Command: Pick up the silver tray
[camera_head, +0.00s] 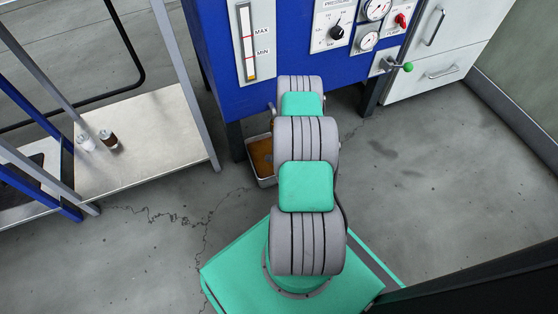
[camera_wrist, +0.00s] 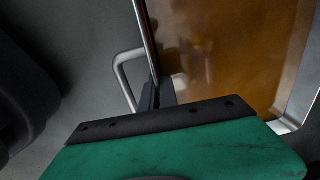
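The silver tray (camera_head: 266,183) is on the floor under the front edge of the blue machine, with brown liquid in it. My arm hides its right part in the head view. In the wrist view, its metal rim (camera_wrist: 303,92) and the brown liquid fill the right side, and a bent metal handle (camera_wrist: 122,72) sticks out on the left. My gripper (camera_wrist: 158,92) is at the rim beside the handle. Its dark fingers are close together with the rim between them, so it looks shut on the tray. The gripper is hidden in the head view.
The blue machine (camera_head: 285,65) with gauges stands over the tray, its legs on either side. A metal shelf rack (camera_head: 150,150) with two small bottles (camera_head: 97,141) is at left. White drawers (camera_head: 440,60) are at the right. The floor on the right is clear.

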